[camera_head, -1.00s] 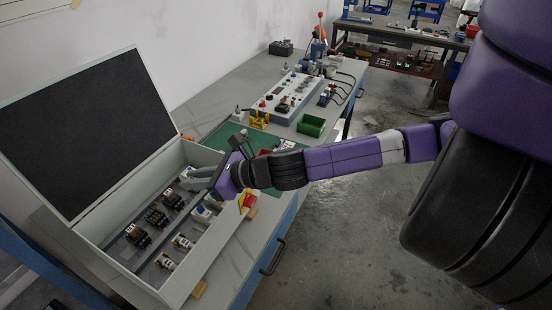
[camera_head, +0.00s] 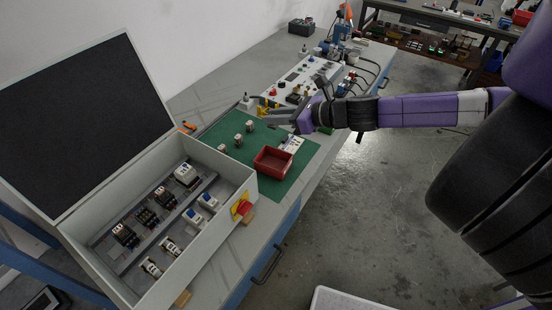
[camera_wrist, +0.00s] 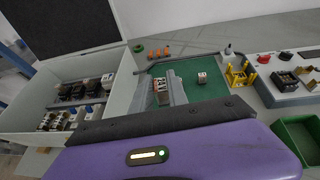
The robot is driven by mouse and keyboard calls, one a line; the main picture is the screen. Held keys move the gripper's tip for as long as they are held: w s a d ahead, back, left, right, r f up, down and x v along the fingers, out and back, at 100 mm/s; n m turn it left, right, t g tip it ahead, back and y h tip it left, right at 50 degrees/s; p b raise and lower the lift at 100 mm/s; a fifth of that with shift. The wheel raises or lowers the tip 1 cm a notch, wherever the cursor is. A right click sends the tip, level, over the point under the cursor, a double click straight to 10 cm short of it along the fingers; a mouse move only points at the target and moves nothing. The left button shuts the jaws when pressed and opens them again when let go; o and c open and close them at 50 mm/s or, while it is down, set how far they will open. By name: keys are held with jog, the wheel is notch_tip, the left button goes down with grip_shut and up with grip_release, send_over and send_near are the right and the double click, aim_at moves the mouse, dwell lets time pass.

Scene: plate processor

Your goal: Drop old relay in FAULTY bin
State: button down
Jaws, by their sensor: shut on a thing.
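My gripper (camera_head: 274,113) reaches in from the right above the back of the green mat (camera_head: 209,138), with its fingers pointing left. It also shows in the wrist view (camera_wrist: 172,88). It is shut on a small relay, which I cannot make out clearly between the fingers. A red open bin (camera_head: 273,163) sits on the front part of the mat, below and in front of the gripper, and looks empty. No label on it can be read. Several small pale relays, one of them nearest the gripper (camera_head: 250,127), stand on the mat left of it.
An open grey cabinet (camera_head: 249,190) with rows of relays stands at the left, its dark lid raised. A red-and-yellow switch (camera_head: 242,208) is on its side. A green bin (camera_wrist: 298,135) is at the right, beside a white control panel (camera_wrist: 290,66). Yellow stands (camera_wrist: 239,74) are close behind.

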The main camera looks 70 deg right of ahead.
notch_tip(320, 180, down, 17)
jog(key=shift+f+p, duration=0.1)
jog(key=shift+p, duration=0.35)
jog(key=shift+f, duration=0.15)
jog(key=c, duration=1.6)
grip_release()
